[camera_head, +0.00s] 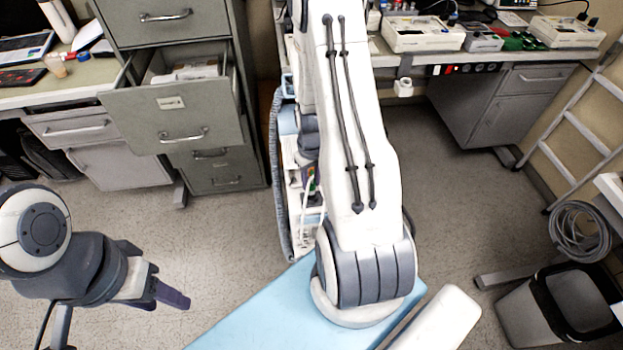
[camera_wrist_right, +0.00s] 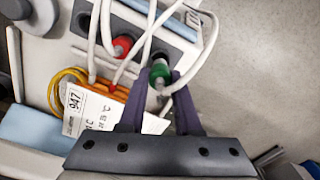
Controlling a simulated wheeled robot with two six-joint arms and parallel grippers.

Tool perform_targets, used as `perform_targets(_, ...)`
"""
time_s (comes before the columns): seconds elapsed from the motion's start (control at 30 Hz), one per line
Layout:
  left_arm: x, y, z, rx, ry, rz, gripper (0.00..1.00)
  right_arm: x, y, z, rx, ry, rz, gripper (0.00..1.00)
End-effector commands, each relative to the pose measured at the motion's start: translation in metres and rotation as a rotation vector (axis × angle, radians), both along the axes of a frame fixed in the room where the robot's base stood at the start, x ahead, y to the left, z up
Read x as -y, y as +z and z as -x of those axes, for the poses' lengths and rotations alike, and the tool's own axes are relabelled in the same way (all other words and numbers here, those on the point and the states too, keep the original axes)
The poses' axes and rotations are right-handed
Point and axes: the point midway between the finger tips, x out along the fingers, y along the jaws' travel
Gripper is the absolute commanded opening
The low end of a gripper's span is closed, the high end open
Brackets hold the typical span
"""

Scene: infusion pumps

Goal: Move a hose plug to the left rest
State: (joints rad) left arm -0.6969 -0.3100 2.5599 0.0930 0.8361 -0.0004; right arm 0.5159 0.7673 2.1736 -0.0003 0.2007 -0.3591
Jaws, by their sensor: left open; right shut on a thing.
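In the right wrist view, a green hose plug (camera_wrist_right: 159,73) with a white hose sits between the purple fingertips of my right gripper (camera_wrist_right: 160,82), which is shut on it. I cannot tell which part is the left rest. My left gripper (camera_head: 168,294) is open and empty over the floor at lower left.
In the head view, an open drawer (camera_head: 165,115) juts out at upper left. A bin (camera_head: 535,310) stands at lower right. Floor is clear around the left gripper.

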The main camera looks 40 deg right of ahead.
Motion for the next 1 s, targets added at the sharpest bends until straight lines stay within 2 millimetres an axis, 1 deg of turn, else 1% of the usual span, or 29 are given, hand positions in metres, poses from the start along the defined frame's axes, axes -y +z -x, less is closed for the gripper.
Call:
perform_targets(0.37,0.0,0.0,0.0,0.0,0.0,0.0,0.5,0.0,-0.001,0.001,0.0,0.0,0.0,0.0)
perform_targets(1.0,0.0,-0.012,0.0,0.0,0.0,0.0,0.5,0.0,-0.017,0.001,0.0,0.0,0.0,0.0)
